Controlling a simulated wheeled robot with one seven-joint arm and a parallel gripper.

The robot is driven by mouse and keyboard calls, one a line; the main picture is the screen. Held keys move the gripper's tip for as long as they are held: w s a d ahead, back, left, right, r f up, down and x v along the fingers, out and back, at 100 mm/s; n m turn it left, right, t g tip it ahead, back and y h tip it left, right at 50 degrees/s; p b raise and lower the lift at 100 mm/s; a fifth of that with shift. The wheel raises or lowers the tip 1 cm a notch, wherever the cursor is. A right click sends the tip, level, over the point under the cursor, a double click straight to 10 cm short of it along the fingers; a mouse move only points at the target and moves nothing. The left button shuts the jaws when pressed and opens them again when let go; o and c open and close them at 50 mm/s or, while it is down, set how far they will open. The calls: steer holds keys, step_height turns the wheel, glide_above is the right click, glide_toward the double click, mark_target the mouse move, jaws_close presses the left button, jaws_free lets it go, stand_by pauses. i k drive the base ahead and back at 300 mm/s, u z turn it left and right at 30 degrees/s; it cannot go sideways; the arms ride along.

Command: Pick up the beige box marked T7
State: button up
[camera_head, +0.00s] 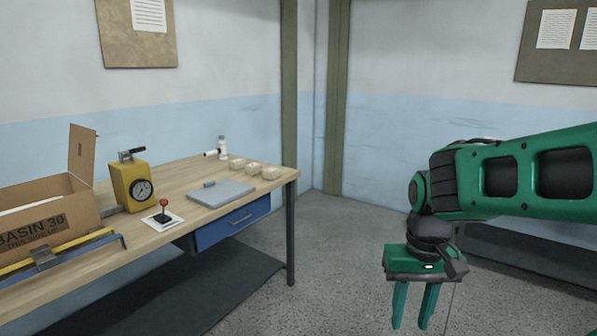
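Several small beige boxes sit in a row near the right end of the wooden workbench (110,238): a left one (237,163), a middle one (253,168) and a right one (271,171). They are too small for me to read any marking, so I cannot tell which is T7. My gripper (412,322) hangs pointing down over the floor, to the right of the bench and apart from it. Its two green fingers are spread, with nothing between them.
A grey flat plate (222,193) lies in front of the boxes, and a white bottle (222,147) stands behind them. A red-knobbed joystick (164,214), a yellow gauge (133,187) and a cardboard carton (50,217) are farther left. Floor is open between bench and gripper.

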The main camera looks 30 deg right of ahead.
mark_target(271, 174)
steer(key=z, duration=1.1)
steer(key=i, duration=2.65)
steer(key=u, duration=1.3)
steer(key=i, duration=1.2)
steer(key=u, duration=0.25)
